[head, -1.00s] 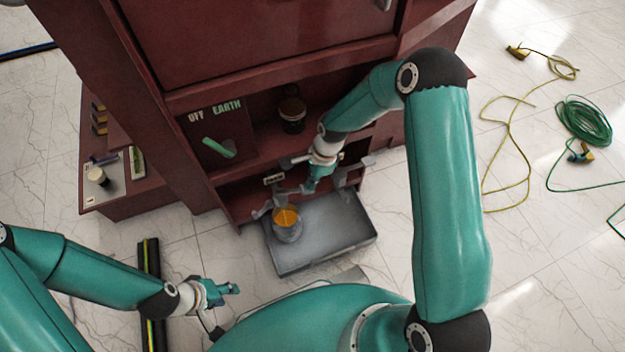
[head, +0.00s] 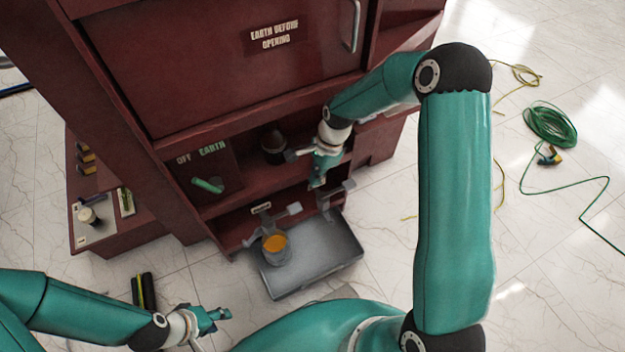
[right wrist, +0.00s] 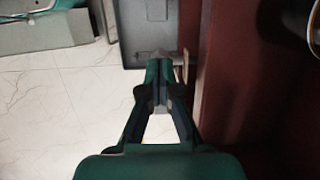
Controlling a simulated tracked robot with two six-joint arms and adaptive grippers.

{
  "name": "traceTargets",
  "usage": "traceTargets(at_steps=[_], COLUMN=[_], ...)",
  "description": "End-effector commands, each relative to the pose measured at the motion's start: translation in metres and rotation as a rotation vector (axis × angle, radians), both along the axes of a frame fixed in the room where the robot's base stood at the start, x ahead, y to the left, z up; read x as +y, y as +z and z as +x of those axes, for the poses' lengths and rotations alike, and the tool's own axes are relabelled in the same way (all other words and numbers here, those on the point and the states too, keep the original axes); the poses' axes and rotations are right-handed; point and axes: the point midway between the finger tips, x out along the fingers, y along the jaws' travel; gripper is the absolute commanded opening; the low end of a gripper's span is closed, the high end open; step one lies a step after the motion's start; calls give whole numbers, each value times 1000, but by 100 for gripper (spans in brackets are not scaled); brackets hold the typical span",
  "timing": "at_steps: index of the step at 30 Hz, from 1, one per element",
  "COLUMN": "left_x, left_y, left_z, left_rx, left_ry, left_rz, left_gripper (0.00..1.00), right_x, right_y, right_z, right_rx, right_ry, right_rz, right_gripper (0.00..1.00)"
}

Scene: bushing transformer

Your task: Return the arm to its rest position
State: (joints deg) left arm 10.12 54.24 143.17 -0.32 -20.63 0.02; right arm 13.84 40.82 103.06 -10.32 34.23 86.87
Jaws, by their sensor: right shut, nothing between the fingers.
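My right arm (head: 450,200) reaches from the lower right to the front of the dark red cabinet (head: 215,75). My right gripper (head: 317,184) hangs in front of the cabinet's open lower shelves, above the back of the grey tray (head: 312,262). In the right wrist view its fingers (right wrist: 160,88) meet at the tips with nothing between them. My left gripper (head: 224,313) is low over the floor at lower left, with nothing visible in it. Its fingertips are too small to tell whether they are apart.
A grey pot with orange contents (head: 276,246) stands in the tray. Grey brackets (head: 338,192) stick out near my right gripper. A dark bushing-like part (head: 273,142) sits on the shelf. A green lever (head: 208,185) is at left. A green cable coil (head: 550,124) lies on the floor.

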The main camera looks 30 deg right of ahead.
Motion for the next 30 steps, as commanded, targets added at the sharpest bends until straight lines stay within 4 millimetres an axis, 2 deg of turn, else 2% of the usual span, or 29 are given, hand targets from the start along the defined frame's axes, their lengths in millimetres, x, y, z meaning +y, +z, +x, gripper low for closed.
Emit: traceTargets(at_steps=[13, 17, 20, 23, 27, 30], left_x=[0, 0, 0, 0, 0, 0], left_y=[0, 0, 0, 0, 0, 0], left_z=[0, 0, 0, 0, 0, 0], left_rx=[0, 0, 0, 0, 0, 0], left_ry=[0, 0, 0, 0, 0, 0], left_rz=[0, 0, 0, 0, 0, 0], left_gripper=[40, 40, 40, 40, 40, 40], right_x=[1, 10, 23, 47, 93, 116], right_y=[0, -8, -21, -42, -77, -91], right_z=[1, -4, -23, -58, -127, -167], right_rx=[-1, 19, 71, 139, 138, 50], right_ry=[3, 19, 44, 83, 312, 541], right_rz=[0, 6, 21, 50, 128, 172], right_gripper=[0, 0, 0, 0, 0, 0])
